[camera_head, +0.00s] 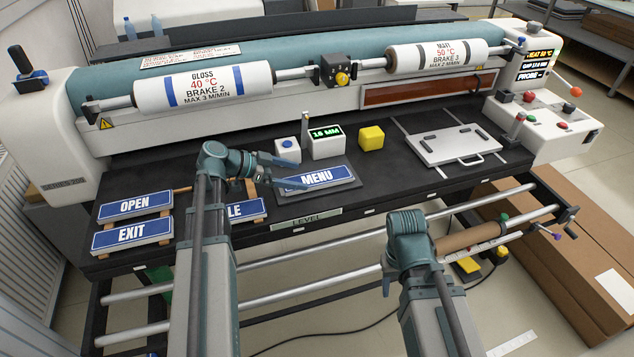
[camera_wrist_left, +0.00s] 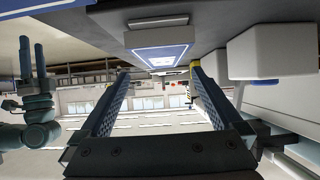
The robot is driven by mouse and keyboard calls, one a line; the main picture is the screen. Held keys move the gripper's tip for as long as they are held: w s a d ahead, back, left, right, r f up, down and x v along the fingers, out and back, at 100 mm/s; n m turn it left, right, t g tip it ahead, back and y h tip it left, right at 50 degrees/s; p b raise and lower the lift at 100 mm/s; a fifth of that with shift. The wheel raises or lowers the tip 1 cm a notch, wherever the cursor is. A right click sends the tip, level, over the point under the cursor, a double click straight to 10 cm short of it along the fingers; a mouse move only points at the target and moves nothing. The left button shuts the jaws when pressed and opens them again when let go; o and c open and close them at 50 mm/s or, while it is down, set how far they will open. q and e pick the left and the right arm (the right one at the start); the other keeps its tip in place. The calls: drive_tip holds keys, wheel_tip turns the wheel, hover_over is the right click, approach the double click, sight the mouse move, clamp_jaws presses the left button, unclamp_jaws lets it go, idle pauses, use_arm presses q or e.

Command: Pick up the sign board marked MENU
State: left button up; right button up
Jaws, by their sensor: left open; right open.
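The MENU sign board (camera_head: 322,177) is blue with white lettering and lies on a dark base on the black table, near the middle. It also shows in the left wrist view (camera_wrist_left: 160,56), beyond and between the fingertips. My left gripper (camera_head: 302,175) is open and empty at the sign's left end, with its lower finger overlapping the sign's edge in the picture. I cannot tell whether it touches. My right gripper (camera_wrist_left: 32,58) shows at the left of the left wrist view, open and empty, away from the sign.
OPEN (camera_head: 133,205) and EXIT (camera_head: 131,234) signs lie at the left. A white block (camera_head: 287,150), a 10 MM display (camera_head: 326,143) and a yellow cube (camera_head: 371,138) stand behind MENU. A white plate (camera_head: 446,145) lies right.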

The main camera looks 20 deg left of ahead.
sight(316, 178)
use_arm(q)
drive_tip(key=b+x, duration=0.2)
drive_tip(key=x, duration=0.3)
drive_tip(key=shift+w+f+b, duration=0.15)
drive_tip(key=shift+w+b, duration=0.1)
drive_tip(key=shift+b, duration=0.1)
drive_tip(key=shift+c, duration=0.3)
drive_tip(key=c, duration=1.4)
drive_tip(key=shift+r, duration=0.2)
